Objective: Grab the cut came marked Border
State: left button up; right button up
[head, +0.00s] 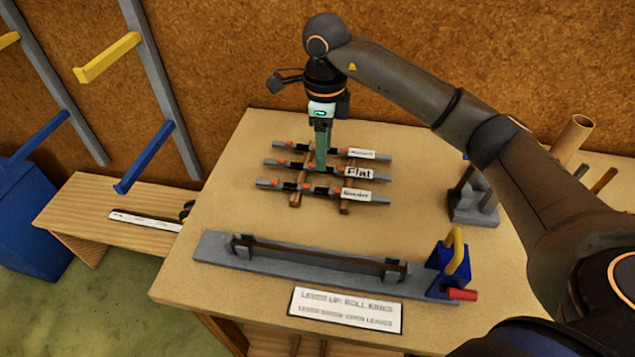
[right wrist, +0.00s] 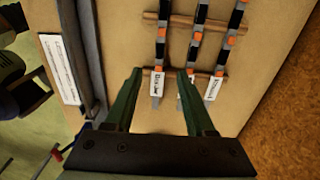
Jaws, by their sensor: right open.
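Three cut cames lie side by side on two wooden sticks, each with a white label. The middle came (head: 272,163) reads "Flat". The front came (head: 268,184) has a blurred label that may read "Border"; the back came (head: 290,145) has a label too small to read. My right gripper (head: 321,164) points down over the cames, open and empty. In the right wrist view its fingers (right wrist: 159,73) stand either side of the leftmost came (right wrist: 161,52), apparently the front one; the right finger partly covers the middle label. My left gripper is out of view.
A grey bar fixture (head: 215,249) with a blue clamp (head: 447,272) lies along the table front, near a printed card (head: 345,311). A grey block holder (head: 473,208) stands at the right. The tabletop (head: 225,205) left of the cames is clear.

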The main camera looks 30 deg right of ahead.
send_over(322, 190)
notch_tip(322, 190, down, 4)
jog(key=shift+s+d+f, duration=0.1)
jog(key=shift+s+f, duration=0.05)
jog(key=shift+w+f+p, duration=0.2)
jog(key=shift+f+p, duration=0.6)
jog(key=shift+f, duration=2.1)
grip_shut()
